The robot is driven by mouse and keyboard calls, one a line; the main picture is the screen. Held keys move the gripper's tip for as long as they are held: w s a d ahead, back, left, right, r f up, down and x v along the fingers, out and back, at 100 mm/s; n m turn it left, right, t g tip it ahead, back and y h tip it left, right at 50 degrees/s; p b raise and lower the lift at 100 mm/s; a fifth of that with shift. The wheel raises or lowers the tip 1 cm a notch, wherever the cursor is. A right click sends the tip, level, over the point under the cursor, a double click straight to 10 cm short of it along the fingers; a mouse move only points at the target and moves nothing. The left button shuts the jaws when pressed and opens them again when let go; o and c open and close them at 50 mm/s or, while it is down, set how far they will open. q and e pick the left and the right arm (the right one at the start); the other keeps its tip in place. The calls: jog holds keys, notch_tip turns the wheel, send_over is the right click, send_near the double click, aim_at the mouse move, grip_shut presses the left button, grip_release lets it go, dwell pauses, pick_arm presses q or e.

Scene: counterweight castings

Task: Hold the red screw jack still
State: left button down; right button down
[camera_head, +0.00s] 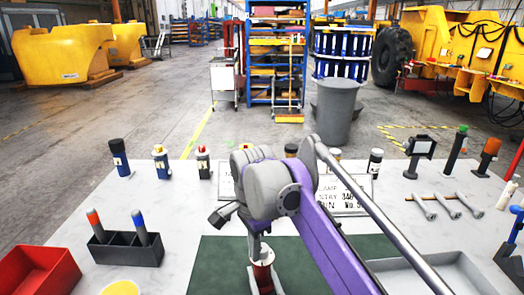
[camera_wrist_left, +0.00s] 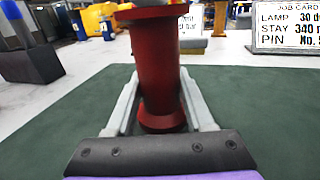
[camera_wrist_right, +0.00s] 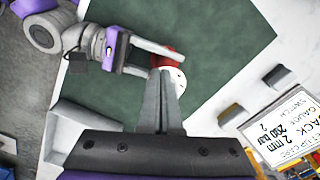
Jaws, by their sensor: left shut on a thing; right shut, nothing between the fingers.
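The red screw jack (camera_head: 263,276) stands on the dark green mat (camera_head: 215,262), low in the middle of the head view. In the left wrist view the jack (camera_wrist_left: 160,75) is an upright red column with flared ends. My left gripper (camera_wrist_left: 162,88) is shut on it, one grey finger on each side. My right gripper (camera_head: 261,257) points down over the jack's top. In the right wrist view my right gripper (camera_wrist_right: 165,76) is shut and empty, its tips over the jack (camera_wrist_right: 171,66); I cannot tell whether they touch. There the left gripper's fingers partly hide the jack.
A black holder (camera_head: 125,250) with two handles and a red bin (camera_head: 35,275) stand at left. A grey tray (camera_head: 440,275) lies at right. Job cards (camera_head: 350,195), bottles and several wrenches (camera_head: 440,205) are behind. Bare green mat surrounds the jack.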

jog(key=shift+w+d, duration=0.2)
jog(key=shift+w, duration=0.1)
dwell(0.7)
jog(key=shift+w+a, duration=0.2)
jog(key=shift+w, duration=0.05)
jog(key=shift+w+a, duration=0.2)
jog(key=shift+w, duration=0.5)
dwell(0.4)
jog(key=shift+a, duration=0.15)
